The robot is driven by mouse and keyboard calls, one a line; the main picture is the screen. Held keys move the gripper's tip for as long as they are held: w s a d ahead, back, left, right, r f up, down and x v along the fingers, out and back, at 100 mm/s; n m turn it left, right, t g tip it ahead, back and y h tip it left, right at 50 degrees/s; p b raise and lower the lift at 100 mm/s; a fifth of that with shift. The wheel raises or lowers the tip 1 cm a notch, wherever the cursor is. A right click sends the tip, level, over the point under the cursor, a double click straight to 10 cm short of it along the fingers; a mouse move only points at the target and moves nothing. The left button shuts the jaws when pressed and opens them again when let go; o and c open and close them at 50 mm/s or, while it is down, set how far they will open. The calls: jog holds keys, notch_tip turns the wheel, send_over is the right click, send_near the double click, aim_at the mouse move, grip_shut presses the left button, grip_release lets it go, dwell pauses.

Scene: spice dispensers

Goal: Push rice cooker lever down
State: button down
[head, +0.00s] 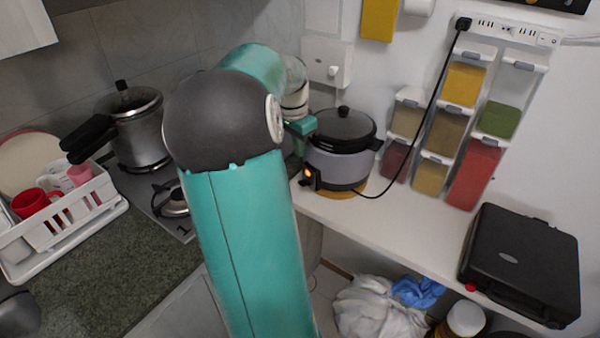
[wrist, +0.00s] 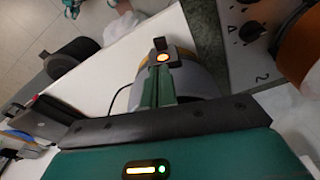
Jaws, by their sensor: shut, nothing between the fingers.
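The rice cooker (head: 345,165) stands on the white counter, with a grey body and a black lid. A lit orange indicator (head: 307,173) and a black control piece show on its left front. In the wrist view, the indicator (wrist: 162,58) glows just beyond my gripper (wrist: 162,72), and the black lever (wrist: 160,44) is beside it. My gripper is shut and empty, with its fingertips close to the control panel. I cannot tell whether they touch it. In the head view, my arm hides most of the gripper.
Spice dispensers (head: 448,130) hang on the wall right of the cooker. A black cord runs from the cooker to a power strip (head: 508,30). A black case (head: 522,262) sits at the counter's right end. A pressure cooker (head: 137,128) and dish rack (head: 62,222) are on the left.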

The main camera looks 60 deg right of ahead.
aim_at(302, 182)
jog(key=f, duration=0.6)
jog(key=d+f, duration=0.1)
jog(key=f, duration=0.3)
jog(key=shift+s, duration=0.2)
jog(key=shift+w+a+f+g+h, duration=0.2)
jog(key=shift+a+g+h, duration=0.15)
jog(key=shift+h, duration=0.45)
dwell(0.3)
jog(key=shift+w+a+f+g+h, duration=0.1)
jog(key=shift+a+f+g+h, duration=0.2)
jog(key=shift+h, duration=0.4)
jog(key=shift+w+a+f, duration=0.15)
jog(key=shift+a+f, duration=0.25)
jog(key=shift+f, duration=0.2)
jog(key=shift+d+r, duration=0.1)
jog(key=shift+d, duration=0.05)
jog(key=shift+s+d+r, duration=0.3)
jog(key=shift+d+r, duration=0.05)
jog(key=shift+d, duration=0.2)
